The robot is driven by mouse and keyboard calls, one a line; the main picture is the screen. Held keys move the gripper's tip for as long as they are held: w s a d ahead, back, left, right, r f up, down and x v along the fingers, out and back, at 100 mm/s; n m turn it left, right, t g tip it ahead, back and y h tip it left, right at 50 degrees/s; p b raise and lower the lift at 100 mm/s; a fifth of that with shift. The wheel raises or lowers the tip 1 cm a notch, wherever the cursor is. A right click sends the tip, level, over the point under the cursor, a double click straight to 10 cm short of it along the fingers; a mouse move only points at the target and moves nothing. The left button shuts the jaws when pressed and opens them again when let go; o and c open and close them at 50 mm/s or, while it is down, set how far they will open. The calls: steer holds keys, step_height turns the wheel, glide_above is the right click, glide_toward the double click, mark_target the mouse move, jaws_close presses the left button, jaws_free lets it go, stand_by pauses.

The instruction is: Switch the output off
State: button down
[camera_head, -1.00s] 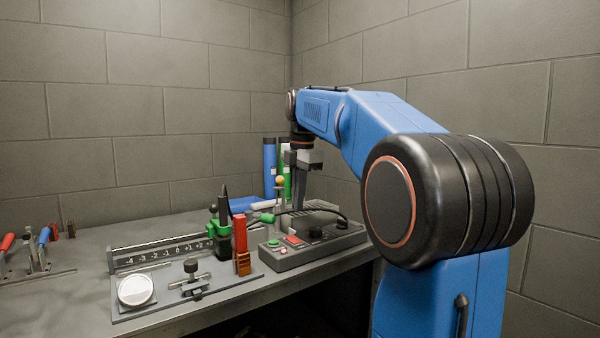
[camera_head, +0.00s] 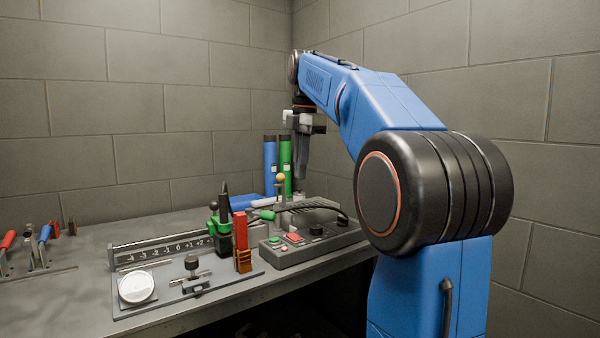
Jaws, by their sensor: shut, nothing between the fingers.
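A grey control box (camera_head: 310,250) sits near the right end of the bench. On its top are a green button (camera_head: 274,240), a red square switch (camera_head: 293,238), a small pinkish button (camera_head: 284,248) and black knobs (camera_head: 316,231). Whether the output is on or off cannot be told. My gripper (camera_head: 301,176) is shut and empty, pointing down, raised clear above the back of the box and touching nothing.
Left of the box stands a plate with a numbered scale (camera_head: 180,248), a round white dial (camera_head: 136,287) and an orange-red upright block (camera_head: 241,240). Blue (camera_head: 270,165) and green (camera_head: 286,160) cylinders stand behind. Red- and blue-handled clamps (camera_head: 42,245) are far left. Walls close the back and right.

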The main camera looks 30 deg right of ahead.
mark_target(295, 236)
steer(key=w+f, duration=0.1)
steer(key=f, duration=0.2)
steer(key=shift+w, duration=0.4)
steer(key=f, duration=0.4)
steer(key=w+f, duration=0.1)
steer(key=f, duration=0.9)
steer(key=shift+w+a, duration=0.1)
steer(key=shift+w, duration=0.25)
steer(key=shift+f, duration=0.15)
steer(key=shift+s, duration=0.75)
steer(key=shift+r, duration=0.2)
